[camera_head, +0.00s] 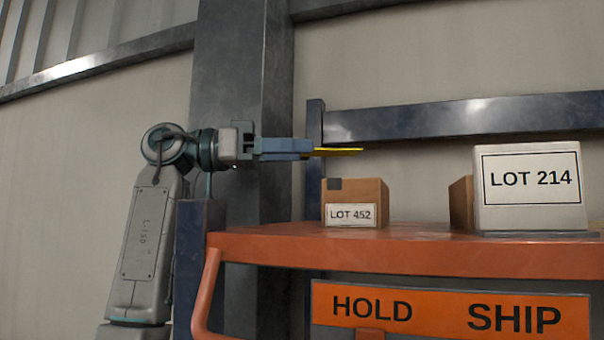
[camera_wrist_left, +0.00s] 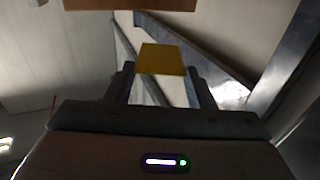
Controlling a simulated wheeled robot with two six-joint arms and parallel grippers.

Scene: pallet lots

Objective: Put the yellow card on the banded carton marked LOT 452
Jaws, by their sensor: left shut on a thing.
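My left gripper (camera_head: 306,149) is shut on the yellow card (camera_head: 340,151), which is held flat and seen nearly edge-on. The card also shows between the fingers in the left wrist view (camera_wrist_left: 162,59). The carton marked LOT 452 (camera_head: 353,195) is small and brown, with a dark patch at its top left corner, and stands on the orange shelf (camera_head: 430,241). The card is above the level of the carton's top, with a clear gap in the picture. Any band on the carton is hard to make out. My right gripper is not in view.
A white box marked LOT 214 (camera_head: 530,188) stands to the right on the shelf, partly hiding another brown carton (camera_head: 461,204). An orange sign (camera_head: 450,312) reads HOLD and SHIP. A dark blue beam (camera_head: 465,118) runs behind. Bare shelf lies between the cartons.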

